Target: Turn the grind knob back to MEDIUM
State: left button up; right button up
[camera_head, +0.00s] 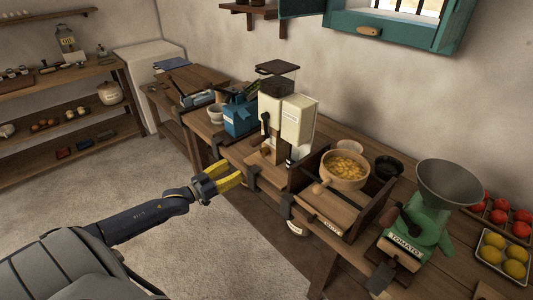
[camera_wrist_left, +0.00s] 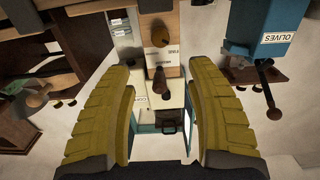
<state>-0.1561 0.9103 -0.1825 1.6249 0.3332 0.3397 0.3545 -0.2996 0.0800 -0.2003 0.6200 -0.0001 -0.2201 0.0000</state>
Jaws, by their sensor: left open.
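A cream grinder (camera_head: 297,118) with a dark hopper stands on the workbench in the head view. A brown knob (camera_wrist_left: 159,80) shows on the pale machine front in the wrist view, with small labels around it too small to read surely. A round wooden knob (camera_wrist_left: 159,34) sits on a wooden panel above it. My left gripper (camera_head: 232,179) is open and empty, in front of the bench and left of the grinder in the head view. In the wrist view its yellow fingers (camera_wrist_left: 157,95) frame the brown knob, apart from it. I cannot tell the knob's setting.
A blue OLIVES device (camera_head: 240,118) stands left of the grinder. To the right are a bowl of yellow pieces (camera_head: 345,168) by a wooden frame and the green TOMATO mill (camera_head: 418,232). The floor (camera_head: 140,195) in front of the bench is clear.

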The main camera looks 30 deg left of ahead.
aim_at(262, 153)
pick_arm(q)
jog(key=x, duration=1.6)
jog(key=shift+w+d, duration=0.1)
jog(key=shift+w, duration=0.05)
grip_shut()
dwell(0.4)
